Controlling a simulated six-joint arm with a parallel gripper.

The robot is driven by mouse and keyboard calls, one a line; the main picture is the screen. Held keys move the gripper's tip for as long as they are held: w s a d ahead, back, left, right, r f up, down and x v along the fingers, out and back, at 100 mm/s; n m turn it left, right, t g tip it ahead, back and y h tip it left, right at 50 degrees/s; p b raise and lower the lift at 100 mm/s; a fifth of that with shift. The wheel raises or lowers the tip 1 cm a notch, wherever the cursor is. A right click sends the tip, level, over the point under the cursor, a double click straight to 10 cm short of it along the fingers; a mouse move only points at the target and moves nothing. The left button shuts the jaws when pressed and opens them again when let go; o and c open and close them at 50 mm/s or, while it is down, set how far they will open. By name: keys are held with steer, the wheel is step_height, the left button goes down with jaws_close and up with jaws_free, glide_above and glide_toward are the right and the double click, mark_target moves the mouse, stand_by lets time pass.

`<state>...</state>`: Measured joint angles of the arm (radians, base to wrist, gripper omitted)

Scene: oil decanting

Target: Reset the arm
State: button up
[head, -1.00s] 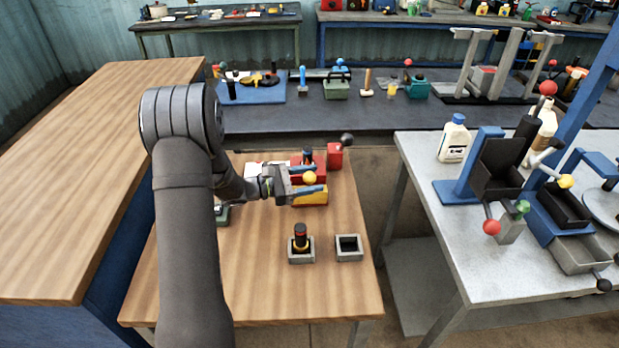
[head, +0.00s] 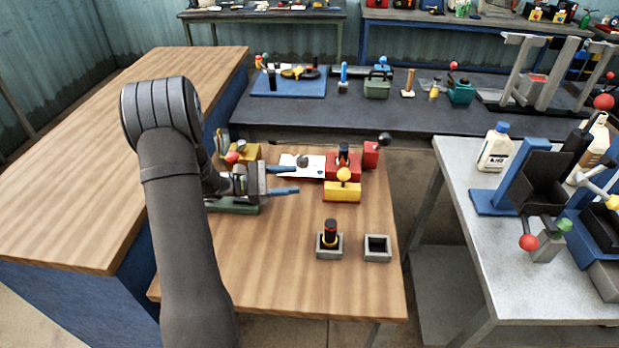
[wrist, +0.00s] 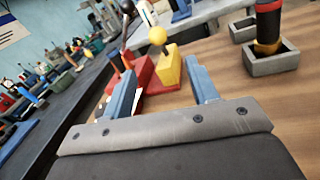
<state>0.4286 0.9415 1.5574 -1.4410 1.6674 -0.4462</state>
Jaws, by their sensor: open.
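My gripper (head: 284,180) is open and empty above the small wooden table (head: 310,285). Its two blue fingers point to the right in the head view, and in the wrist view (wrist: 160,85) they stand apart with nothing between them. A yellow block with a yellow ball knob (head: 342,190) stands just beyond the fingertips, and it also shows ahead of the fingers in the wrist view (wrist: 169,68). Red blocks (head: 343,165) stand behind it.
A black and red cylinder (head: 330,233) stands in a grey square holder (head: 328,252); an empty grey holder (head: 377,248) is beside it. A white sheet (head: 303,165) lies behind the gripper. A metal bench with a white jug (head: 495,148) is at right. The table's front is clear.

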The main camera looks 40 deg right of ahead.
mark_target(340, 176)
steer(key=shift+v, duration=1.1)
steer(key=x, duration=1.6)
steer(key=shift+s+d, duration=0.1)
steer(key=shift+d, duration=0.1)
steer(key=shift+s+d, duration=0.3)
steer(key=shift+d, duration=0.15)
steer(key=shift+w+d, duration=0.1)
steer(key=shift+o, duration=0.3)
